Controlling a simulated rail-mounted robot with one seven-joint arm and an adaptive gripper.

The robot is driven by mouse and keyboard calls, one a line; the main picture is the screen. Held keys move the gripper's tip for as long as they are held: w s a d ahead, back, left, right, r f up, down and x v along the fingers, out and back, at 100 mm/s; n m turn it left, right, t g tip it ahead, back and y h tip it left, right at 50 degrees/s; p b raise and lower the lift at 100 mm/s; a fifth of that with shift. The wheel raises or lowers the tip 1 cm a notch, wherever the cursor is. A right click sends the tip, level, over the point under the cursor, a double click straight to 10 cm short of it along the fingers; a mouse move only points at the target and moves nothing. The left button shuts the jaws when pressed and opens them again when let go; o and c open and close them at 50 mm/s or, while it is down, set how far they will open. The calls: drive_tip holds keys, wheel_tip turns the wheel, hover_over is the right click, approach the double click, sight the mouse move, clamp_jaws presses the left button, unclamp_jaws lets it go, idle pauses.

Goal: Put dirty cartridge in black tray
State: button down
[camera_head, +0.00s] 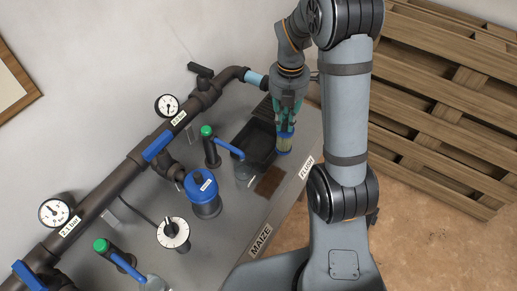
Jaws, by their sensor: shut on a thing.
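My gripper (286,122) points down at the right part of the metal bench and is shut on the dirty cartridge (285,144). The cartridge is a small upright cylinder, yellowish with a blue band, and its upper part is hidden between the fingers. The black tray (240,134) is a dark open box on the bench, just left of the cartridge. The cartridge appears at the tray's right edge in the picture. I cannot tell whether it is over the rim or beside it, or how high it is.
A blue-capped filter housing (203,193) and green-topped valves with blue levers (210,147) stand left of the tray. A dark pipe (120,193) with gauges runs along the wall. A brown patch (268,182) lies in front of the tray. Wooden pallets (450,100) lean at right.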

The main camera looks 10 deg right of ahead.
drive_tip(key=shift+w+f+n, duration=0.2)
drive_tip(key=shift+f+n, duration=0.05)
drive_tip(key=shift+n, duration=0.05)
drive_tip(key=w+a+f+p, duration=0.4)
drive_tip(key=w+a+f, duration=0.1)
drive_tip(key=w+f, duration=0.4)
drive_tip(key=shift+w+a+f, duration=0.4)
drive_tip(key=shift+f, duration=0.55)
drive_tip(key=shift+f, duration=0.25)
drive_tip(key=c, duration=1.7)
unclamp_jaws()
drive_tip(key=shift+r, duration=0.1)
drive_tip(key=shift+o, duration=0.2)
